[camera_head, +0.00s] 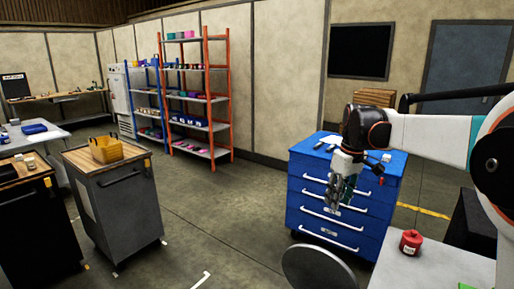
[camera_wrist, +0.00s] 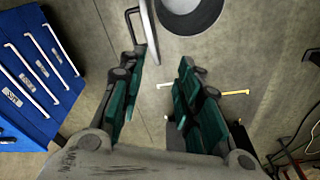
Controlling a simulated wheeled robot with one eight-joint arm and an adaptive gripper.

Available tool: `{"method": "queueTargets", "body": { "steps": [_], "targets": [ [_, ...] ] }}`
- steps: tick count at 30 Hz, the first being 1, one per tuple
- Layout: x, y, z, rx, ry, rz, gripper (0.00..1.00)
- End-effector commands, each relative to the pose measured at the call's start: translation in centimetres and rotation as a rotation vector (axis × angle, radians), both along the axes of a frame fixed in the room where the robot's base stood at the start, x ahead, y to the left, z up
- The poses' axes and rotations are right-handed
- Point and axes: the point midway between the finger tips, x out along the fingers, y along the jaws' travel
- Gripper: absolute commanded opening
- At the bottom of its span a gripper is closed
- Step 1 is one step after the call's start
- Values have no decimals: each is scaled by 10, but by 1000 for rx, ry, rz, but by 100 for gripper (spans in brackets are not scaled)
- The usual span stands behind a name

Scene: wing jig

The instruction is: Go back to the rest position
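My gripper (camera_head: 338,196) hangs from my outstretched arm, pointing down in front of the blue drawer cabinet (camera_head: 303,216) in the head view. The gripper is open and holds nothing. No marker for a rest position shows in either view.
A white table (camera_head: 400,270) with a red container (camera_head: 411,242) is at lower right. A round grey stool seat (camera_head: 318,268) stands beside it. A dark cart (camera_head: 118,207) with a yellow bin (camera_head: 106,149) stands left. Shelves (camera_head: 197,97) line the back wall. The middle floor is clear.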

Motion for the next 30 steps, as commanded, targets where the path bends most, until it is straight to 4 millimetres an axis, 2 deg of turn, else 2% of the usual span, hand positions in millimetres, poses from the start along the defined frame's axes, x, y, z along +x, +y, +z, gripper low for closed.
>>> {"method": "queueTargets", "body": {
  "steps": [1, 6, 15, 23, 30],
  "targets": [
    [-16, 4, 7, -2, -17, -20, 31],
    [-62, 13, 23, -6, -86, -100, 31],
    [-148, 26, 31, 6, -207, -236, 31],
    [-221, 34, 14, 35, -313, -349, 31],
    [-281, 39, -18, 77, -410, -446, 31]
  ]
}}
